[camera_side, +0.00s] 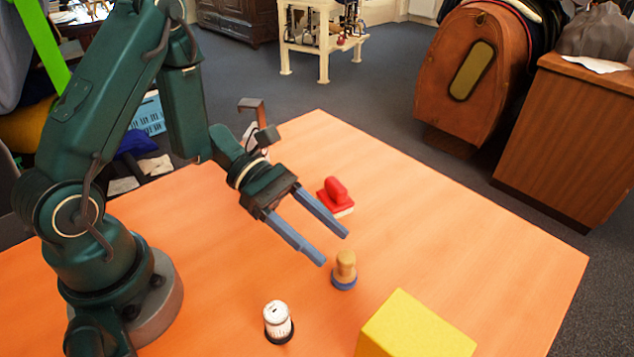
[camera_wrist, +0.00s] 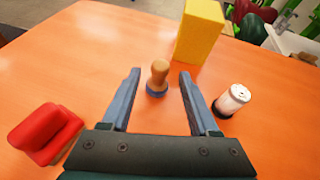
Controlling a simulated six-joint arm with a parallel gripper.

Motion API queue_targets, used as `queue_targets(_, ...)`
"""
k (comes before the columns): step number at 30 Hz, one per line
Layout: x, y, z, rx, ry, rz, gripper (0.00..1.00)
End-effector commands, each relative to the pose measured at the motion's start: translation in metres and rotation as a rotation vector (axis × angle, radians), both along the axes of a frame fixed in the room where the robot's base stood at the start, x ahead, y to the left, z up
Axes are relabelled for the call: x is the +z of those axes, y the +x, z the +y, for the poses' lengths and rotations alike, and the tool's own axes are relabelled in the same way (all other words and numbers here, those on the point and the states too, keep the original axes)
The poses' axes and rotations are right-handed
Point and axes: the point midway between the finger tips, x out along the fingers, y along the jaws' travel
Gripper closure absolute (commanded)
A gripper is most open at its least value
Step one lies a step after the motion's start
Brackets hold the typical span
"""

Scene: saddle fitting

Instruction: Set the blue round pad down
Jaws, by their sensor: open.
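The blue round pad (camera_side: 344,283) is the round blue base under a tan wooden knob (camera_side: 346,262). It stands upright on the orange table, and it also shows in the wrist view (camera_wrist: 157,91). My gripper (camera_side: 335,249) has two blue-grey fingers spread wide and is empty. In the wrist view my gripper (camera_wrist: 160,75) has the knobbed pad between its fingertips, with a gap on both sides. In the side view the fingertips are just behind the knob and apart from it.
A red block with a handle (camera_side: 336,196) sits behind my gripper. A white can (camera_side: 277,321) stands at the front on a dark base. A yellow box (camera_side: 415,328) stands at the front right. The orange table (camera_side: 480,240) is bare on the right.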

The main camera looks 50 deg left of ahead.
Motion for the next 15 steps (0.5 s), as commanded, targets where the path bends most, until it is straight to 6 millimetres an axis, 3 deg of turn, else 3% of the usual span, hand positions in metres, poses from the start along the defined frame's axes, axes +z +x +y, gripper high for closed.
queue_targets(6, 0.013, -0.005, 0.031, 0.008, 0.001, -0.004, 0.39)
queue_targets(15, 0.026, -0.013, 0.061, 0.004, 0.002, -0.002, 0.39)
